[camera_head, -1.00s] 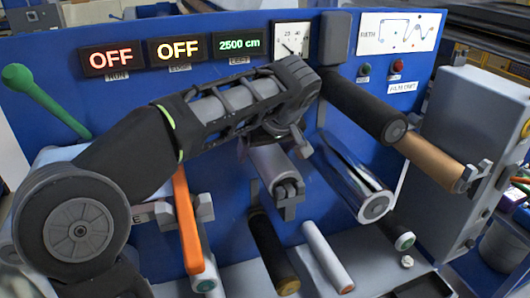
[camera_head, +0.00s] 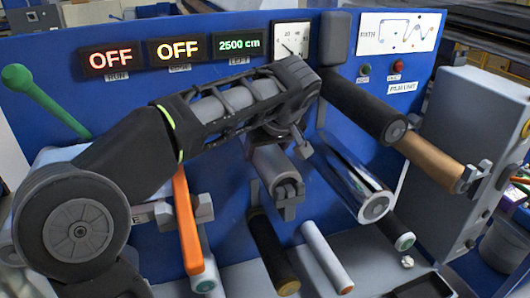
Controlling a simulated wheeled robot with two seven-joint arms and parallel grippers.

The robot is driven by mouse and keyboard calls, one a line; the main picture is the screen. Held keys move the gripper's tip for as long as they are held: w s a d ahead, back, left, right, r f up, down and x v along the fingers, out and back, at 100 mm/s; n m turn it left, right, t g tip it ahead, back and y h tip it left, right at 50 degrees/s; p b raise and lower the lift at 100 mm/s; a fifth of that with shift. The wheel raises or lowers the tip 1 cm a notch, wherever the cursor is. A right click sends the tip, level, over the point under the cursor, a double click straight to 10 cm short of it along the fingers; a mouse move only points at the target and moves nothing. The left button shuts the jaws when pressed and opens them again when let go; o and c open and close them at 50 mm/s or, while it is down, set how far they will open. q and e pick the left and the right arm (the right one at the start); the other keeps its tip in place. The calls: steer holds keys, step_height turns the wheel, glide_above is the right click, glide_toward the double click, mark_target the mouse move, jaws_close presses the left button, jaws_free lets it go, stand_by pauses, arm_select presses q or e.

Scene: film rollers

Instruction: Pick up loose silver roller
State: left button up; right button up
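A shiny silver roller (camera_head: 352,182) slants out from the blue panel, right of centre, with a round grey end cap facing me. A duller grey roller (camera_head: 272,165) sits in a bracket to its left. I cannot tell for certain which silver roller is loose. My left arm reaches across from the left. My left gripper (camera_head: 298,142) points down above and between these two rollers, with no visible grip on either. Its fingers are small and partly hidden, so their opening is unclear. My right gripper is out of view.
Below are a black roller with a gold end (camera_head: 272,255), a pale roller with an orange end (camera_head: 326,258) and a green-ended roller (camera_head: 396,232). A large black roller (camera_head: 365,105) and a brown roller (camera_head: 432,158) project at upper right. A grey box (camera_head: 455,150) stands right.

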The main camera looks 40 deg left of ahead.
arm_select(q)
jaws_close()
steer(key=shift+r, duration=0.15)
stand_by(0.5)
steer(key=shift+d+r+b, duration=0.1)
steer(key=shift+r+b, duration=0.05)
steer(key=shift+b, duration=0.2)
step_height(320, 180, up, 3)
steer(key=shift+f, duration=0.2)
step_height(320, 180, up, 4)
steer(key=p, duration=0.4)
steer(key=shift+s+r, duration=0.1)
steer(key=shift+r, duration=0.15)
steer(key=s+d, duration=0.1)
steer(key=s+d+p, duration=0.1)
steer(key=d, duration=0.1)
steer(key=s+d+p, duration=0.1)
steer(key=shift+s+d+f, duration=0.15)
steer(key=shift+s+d, duration=0.15)
steer(key=shift+d, duration=0.1)
steer(key=s+d, duration=0.7)
steer(key=d, duration=0.4)
steer(key=shift+s+d+f, duration=0.15)
steer(key=shift+s+d, duration=0.05)
steer(key=shift+s, duration=0.1)
